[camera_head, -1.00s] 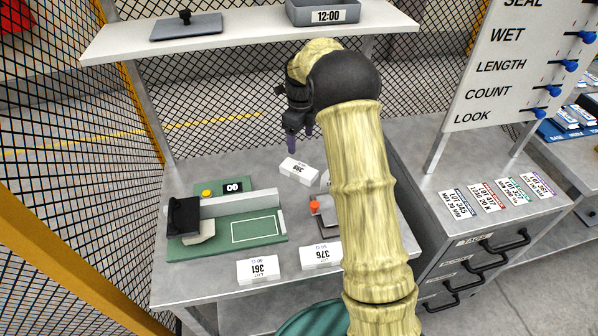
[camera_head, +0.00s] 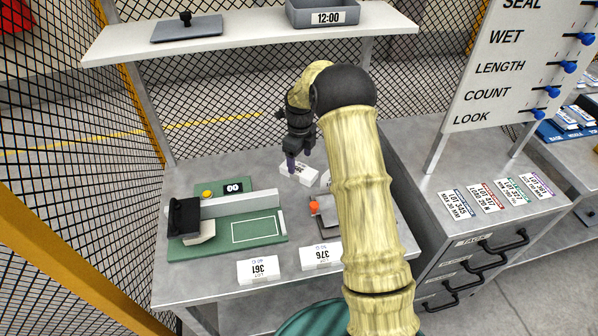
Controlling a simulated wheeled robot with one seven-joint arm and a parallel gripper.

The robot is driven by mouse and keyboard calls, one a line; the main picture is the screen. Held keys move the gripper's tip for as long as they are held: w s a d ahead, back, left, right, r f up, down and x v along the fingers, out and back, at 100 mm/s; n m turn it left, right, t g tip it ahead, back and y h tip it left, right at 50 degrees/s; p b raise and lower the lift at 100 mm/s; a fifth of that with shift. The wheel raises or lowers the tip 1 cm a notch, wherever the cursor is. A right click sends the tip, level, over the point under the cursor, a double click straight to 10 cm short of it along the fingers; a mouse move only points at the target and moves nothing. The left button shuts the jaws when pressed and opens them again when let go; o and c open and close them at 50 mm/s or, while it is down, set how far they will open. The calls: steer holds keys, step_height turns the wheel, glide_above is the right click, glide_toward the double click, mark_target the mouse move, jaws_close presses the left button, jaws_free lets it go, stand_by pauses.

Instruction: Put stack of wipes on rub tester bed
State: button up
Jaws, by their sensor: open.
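My gripper (camera_head: 299,163) is open over a white labelled stack (camera_head: 299,175) at the back of the grey table. Its fingertips are at or just above this stack; I cannot tell if they touch. Two more white stacks, labelled 361 (camera_head: 258,270) and 376 (camera_head: 321,256), lie along the table's front. Part of another white piece shows beside my arm. The rub tester (camera_head: 190,245) is a green base on the left, with a dark block and a grey bar. A white-outlined rectangle (camera_head: 254,230) marks its bed, which is bare.
A small device with an orange knob (camera_head: 315,208) stands right of the tester, partly hidden by my arm. A shelf (camera_head: 250,37) with a grey bin (camera_head: 323,12) and a dark plate (camera_head: 187,28) hangs above. Wire mesh encloses the left and back.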

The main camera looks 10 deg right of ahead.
mark_target(299, 169)
steer(key=shift+a+f, duration=0.1)
steer(key=shift+f, duration=1.9)
steer(key=c, duration=1.2)
step_height(299, 169, up, 10)
steer(key=shift+r, duration=0.1)
